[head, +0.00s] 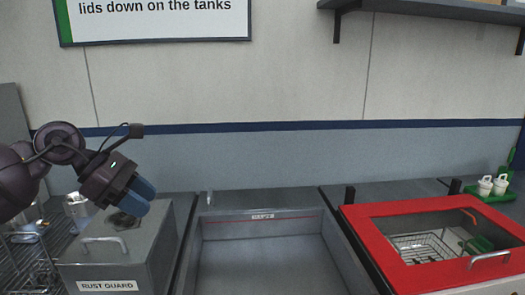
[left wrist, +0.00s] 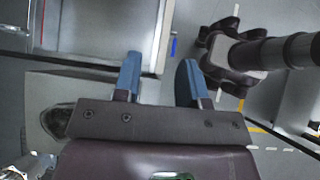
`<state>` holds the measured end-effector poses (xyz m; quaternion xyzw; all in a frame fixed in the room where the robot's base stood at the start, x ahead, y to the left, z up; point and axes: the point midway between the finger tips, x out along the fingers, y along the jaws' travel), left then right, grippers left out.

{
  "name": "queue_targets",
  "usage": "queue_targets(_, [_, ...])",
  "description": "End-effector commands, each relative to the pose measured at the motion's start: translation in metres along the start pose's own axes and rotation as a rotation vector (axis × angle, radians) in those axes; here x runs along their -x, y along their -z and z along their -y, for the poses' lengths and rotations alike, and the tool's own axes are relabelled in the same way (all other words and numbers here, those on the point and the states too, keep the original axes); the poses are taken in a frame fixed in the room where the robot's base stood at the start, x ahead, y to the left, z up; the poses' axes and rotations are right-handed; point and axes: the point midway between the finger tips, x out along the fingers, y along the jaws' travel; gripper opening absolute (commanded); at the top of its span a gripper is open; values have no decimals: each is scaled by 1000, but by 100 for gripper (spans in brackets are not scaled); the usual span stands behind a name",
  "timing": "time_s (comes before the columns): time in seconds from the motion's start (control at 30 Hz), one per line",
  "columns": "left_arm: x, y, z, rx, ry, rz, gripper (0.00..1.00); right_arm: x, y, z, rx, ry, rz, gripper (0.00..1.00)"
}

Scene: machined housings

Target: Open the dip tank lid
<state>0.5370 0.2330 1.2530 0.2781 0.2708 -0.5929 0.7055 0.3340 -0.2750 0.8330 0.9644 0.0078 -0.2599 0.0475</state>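A grey box labelled RUST GUARD (head: 160,245) stands at the lower left, with a bar handle (head: 104,241) on its closed top. At the right, a red-framed lid (head: 375,240) with a clear window lies shut over a tank; its bar handle (head: 490,257) is near the front edge. A wire basket (head: 425,245) shows through the window. My left gripper (head: 139,196) is above the back of the RUST GUARD box, well left of the red lid. The left wrist view shows its blue fingers (left wrist: 160,82) apart with nothing between them. My right gripper is out of view.
An open, empty grey basin (head: 265,262) lies between the box and the red lid. A wire rack (head: 35,255) with metal parts is at far left. White bottles (head: 492,185) stand in a green holder at back right. A shelf (head: 430,8) hangs above.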

Motion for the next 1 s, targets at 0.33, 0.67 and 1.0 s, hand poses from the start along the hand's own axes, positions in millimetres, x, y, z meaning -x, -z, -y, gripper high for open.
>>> queue_targets(0.33, [-63,-49,37,454,87,734,38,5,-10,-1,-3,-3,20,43])
queue_targets(0.67, [-57,-28,32,1112,85,1330,38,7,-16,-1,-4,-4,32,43])
queue_targets(1.0, [-64,82,41,1936,-50,1799,38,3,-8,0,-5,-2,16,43])
